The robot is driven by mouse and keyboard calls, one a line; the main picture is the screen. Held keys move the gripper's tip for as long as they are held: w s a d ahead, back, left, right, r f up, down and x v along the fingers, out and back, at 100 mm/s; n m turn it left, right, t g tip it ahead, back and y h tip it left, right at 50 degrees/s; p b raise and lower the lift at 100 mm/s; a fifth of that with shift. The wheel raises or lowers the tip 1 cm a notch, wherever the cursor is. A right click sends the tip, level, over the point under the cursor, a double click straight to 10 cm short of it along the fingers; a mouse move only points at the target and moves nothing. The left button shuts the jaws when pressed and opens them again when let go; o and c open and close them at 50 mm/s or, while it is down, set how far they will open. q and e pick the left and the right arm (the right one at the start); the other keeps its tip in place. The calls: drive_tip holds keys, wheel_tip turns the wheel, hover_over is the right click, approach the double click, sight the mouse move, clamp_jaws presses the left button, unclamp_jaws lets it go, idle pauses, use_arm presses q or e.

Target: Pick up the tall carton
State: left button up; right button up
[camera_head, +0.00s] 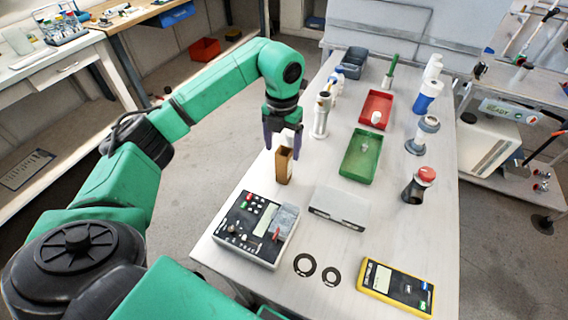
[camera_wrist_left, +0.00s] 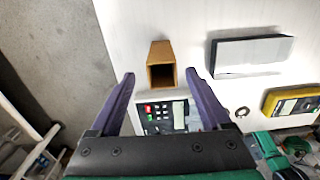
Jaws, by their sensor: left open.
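The tall carton is a narrow brown box (camera_head: 284,168) standing upright near the left edge of the white table. In the left wrist view the carton (camera_wrist_left: 160,52) shows a dark, open-looking end. My left gripper (camera_head: 286,150) is open, with its purple fingers spread over the carton's upper part in the head view. In the left wrist view the carton appears between and slightly beyond the fingertips of the gripper (camera_wrist_left: 160,75). I cannot tell whether either finger touches it. My right gripper is not in view.
A control box with buttons (camera_head: 240,232) stands just in front of the carton. A white flat box (camera_head: 338,207), green tray (camera_head: 350,172), red tray (camera_head: 366,112), yellow meter (camera_head: 396,287) and two black rings (camera_head: 305,265) share the table (camera_head: 310,235). Several bottles stand behind.

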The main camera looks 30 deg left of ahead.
sight(284, 160)
use_arm(q)
wheel_tip(284, 160, down, 5)
drive_tip(key=shift+d+f+p, duration=0.15)
drive_tip(key=shift+p, duration=1)
drive_tip(key=shift+f, duration=0.15)
drive_tip(key=shift+w, duration=0.1)
drive_tip(key=c, duration=0.3)
clamp_jaws()
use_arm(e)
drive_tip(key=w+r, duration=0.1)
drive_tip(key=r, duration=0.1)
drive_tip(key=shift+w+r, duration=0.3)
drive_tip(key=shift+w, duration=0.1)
